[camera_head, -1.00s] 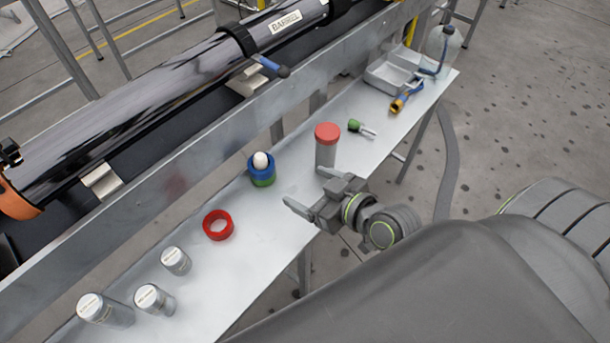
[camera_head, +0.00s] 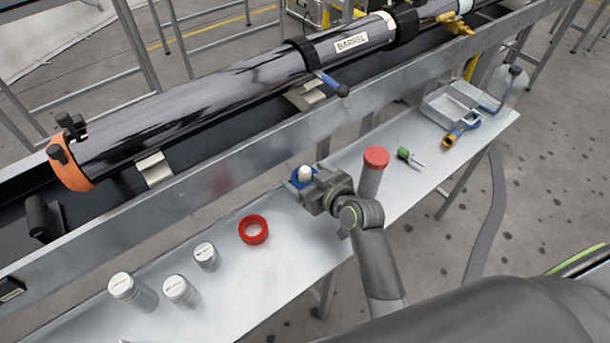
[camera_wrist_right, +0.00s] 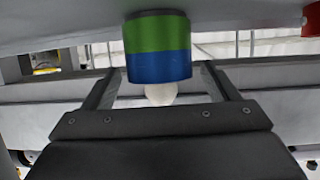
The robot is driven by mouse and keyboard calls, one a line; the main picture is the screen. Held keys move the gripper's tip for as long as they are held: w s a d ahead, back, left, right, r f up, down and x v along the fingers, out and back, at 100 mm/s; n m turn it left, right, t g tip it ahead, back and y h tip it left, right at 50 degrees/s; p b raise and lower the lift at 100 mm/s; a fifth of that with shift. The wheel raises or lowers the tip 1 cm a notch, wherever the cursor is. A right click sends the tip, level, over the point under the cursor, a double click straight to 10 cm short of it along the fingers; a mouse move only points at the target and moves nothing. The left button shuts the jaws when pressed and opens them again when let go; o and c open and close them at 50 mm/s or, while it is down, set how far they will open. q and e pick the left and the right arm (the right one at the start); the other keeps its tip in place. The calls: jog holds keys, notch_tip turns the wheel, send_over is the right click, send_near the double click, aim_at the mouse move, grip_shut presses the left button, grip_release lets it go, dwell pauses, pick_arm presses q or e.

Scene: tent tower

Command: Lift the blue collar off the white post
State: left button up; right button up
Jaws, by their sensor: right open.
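The blue collar (camera_head: 295,184) sits around the white post (camera_head: 305,173), whose rounded white tip stands above it. In the right wrist view, which looks upside down, the blue collar (camera_wrist_right: 157,66) adjoins a green collar (camera_wrist_right: 156,34), and the white tip (camera_wrist_right: 161,94) shows beyond the blue. My right gripper (camera_head: 305,187) is at the blue collar and partly hides it in the head view. In the wrist view its two fingers (camera_wrist_right: 163,80) are spread, one on each side of the blue collar, with gaps visible. My left gripper is not in view.
A red ring (camera_head: 254,241) lies on the bench (camera_head: 290,260) to the left. Several grey cylinders (camera_head: 140,295) stand further left. A red-capped jar (camera_head: 376,158) stands close right of my right arm. A green-handled tool (camera_head: 404,153) and a grey tray (camera_head: 437,112) lie further right.

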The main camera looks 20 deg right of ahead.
jog(key=shift+w+a+f, duration=0.15)
jog(key=shift+w+f, duration=0.1)
jog(key=shift+w, duration=0.35)
jog(key=shift+c, duration=0.3)
jog(key=c, duration=1)
jog(key=shift+r+p, duration=3.65)
jog(key=shift+p, duration=0.1)
